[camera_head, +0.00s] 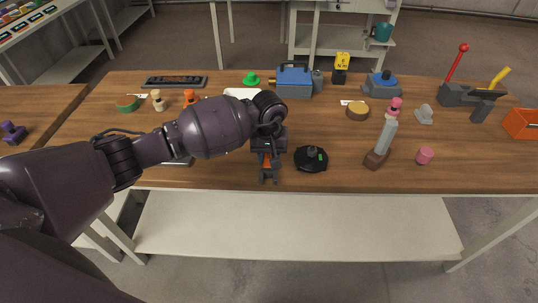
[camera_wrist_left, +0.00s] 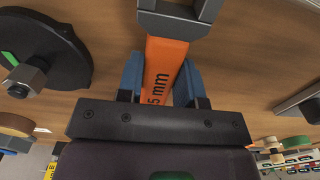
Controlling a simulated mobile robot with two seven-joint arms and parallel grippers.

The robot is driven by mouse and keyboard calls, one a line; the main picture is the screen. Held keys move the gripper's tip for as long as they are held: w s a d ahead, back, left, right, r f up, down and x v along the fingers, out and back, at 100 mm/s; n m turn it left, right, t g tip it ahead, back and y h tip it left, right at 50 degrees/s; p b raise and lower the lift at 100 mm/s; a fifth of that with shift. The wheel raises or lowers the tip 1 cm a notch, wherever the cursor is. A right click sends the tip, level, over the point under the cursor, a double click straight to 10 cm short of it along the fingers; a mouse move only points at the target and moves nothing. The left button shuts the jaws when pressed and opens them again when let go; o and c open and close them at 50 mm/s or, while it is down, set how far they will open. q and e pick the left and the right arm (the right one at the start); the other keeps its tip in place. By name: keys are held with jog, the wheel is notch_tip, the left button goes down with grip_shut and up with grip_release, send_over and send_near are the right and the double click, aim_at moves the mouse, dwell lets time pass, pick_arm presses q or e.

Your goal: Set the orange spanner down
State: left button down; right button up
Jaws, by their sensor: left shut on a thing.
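The orange spanner (camera_wrist_left: 166,55) is in my left gripper (camera_wrist_left: 160,82), between its two blue finger pads in the left wrist view. Its orange handle bears dark lettering ending in "5 mm", and its grey open-jaw head (camera_wrist_left: 180,14) points away from the gripper. In the head view my left gripper (camera_head: 267,162) is near the table's front edge, left of a black round disc. Only a little orange of the spanner shows there, with the grey jaw below it. I cannot tell whether the spanner touches the wood. My right gripper is not in view.
The black disc (camera_head: 311,159) with a nut on it stands close to the right of the gripper. A grey-and-brown tool (camera_head: 383,142) and a pink cylinder (camera_head: 425,155) are further right. A blue box (camera_head: 294,80) stands behind. Bare wooden table (camera_head: 340,176) lies along the front edge.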

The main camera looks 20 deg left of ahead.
pick_arm(q)
jog(key=c, duration=0.8)
grip_release()
